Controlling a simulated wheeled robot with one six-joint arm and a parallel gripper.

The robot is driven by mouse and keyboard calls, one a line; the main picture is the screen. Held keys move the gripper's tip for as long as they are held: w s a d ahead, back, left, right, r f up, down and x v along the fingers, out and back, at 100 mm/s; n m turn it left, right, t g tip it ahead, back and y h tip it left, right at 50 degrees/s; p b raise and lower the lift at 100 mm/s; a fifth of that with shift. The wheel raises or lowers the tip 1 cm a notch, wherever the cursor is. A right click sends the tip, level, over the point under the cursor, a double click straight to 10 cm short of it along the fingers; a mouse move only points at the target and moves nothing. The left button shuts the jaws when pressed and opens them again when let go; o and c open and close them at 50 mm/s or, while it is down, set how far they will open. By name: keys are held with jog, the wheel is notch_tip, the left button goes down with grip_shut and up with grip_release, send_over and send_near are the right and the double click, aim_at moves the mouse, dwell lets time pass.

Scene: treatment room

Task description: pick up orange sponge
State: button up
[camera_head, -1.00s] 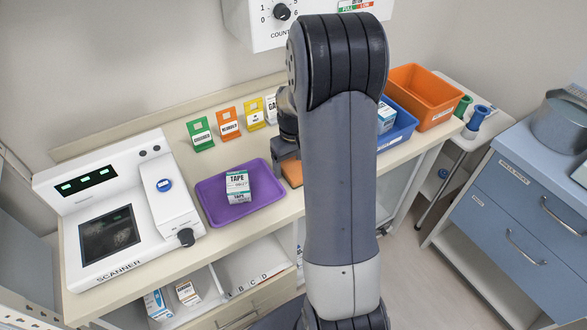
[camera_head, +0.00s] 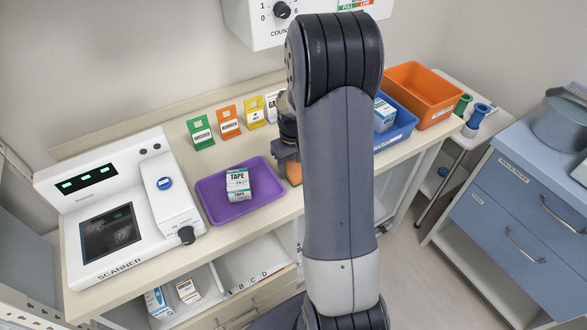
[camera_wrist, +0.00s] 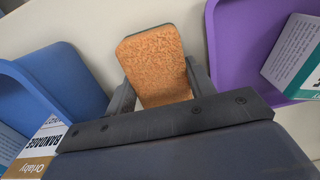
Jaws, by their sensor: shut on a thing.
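The orange sponge (camera_wrist: 157,66) shows in the wrist view between my gripper's two fingers, with a thin dark green edge at its top. My gripper (camera_wrist: 160,88) is shut on it, one finger at each side. In the head view a small part of the sponge (camera_head: 294,173) shows beside my gripper (camera_head: 287,160), just right of the purple tray. My arm hides the rest of it there. I cannot tell how far the sponge is above the counter.
The purple tray (camera_head: 213,207) with tape boxes (camera_head: 238,184) stands left of my gripper. The blue bin (camera_head: 401,128) and orange bin (camera_head: 421,88) stand to the right. A white scanner (camera_head: 154,256) fills the counter's left end. Several coloured cards stand behind.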

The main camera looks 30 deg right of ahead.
aim_at(294, 166)
notch_tip(294, 166, up, 10)
jog(key=shift+r+b, duration=0.1)
jog(key=shift+b, duration=0.4)
jog(key=o, duration=0.5)
jog(key=c, duration=0.4)
